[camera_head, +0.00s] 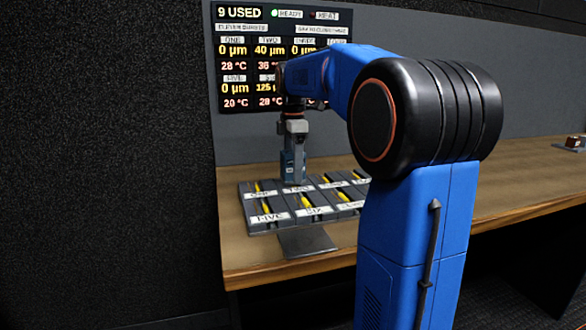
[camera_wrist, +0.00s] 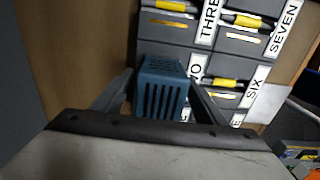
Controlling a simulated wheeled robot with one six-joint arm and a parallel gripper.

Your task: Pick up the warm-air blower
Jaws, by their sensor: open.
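The warm-air blower is a teal box with dark vent slots, seen in the wrist view (camera_wrist: 162,92). In the head view the blower (camera_head: 292,168) shows as a blue-grey upright block over the labelled trays, by the label TWO. My gripper (camera_wrist: 160,82) is open, with one dark finger on each side of the blower. I cannot tell whether either finger touches it. In the head view my gripper (camera_head: 293,140) is directly above the blower and points down. The blower's lower part is hidden in the wrist view.
Dark trays (camera_head: 267,203) with yellow-handled items and number labels surround the blower on a wooden bench (camera_head: 255,262). A grey plate (camera_head: 306,241) lies in front of them. A lit readout board (camera_head: 235,70) stands behind. A small brown item (camera_head: 574,141) sits far right.

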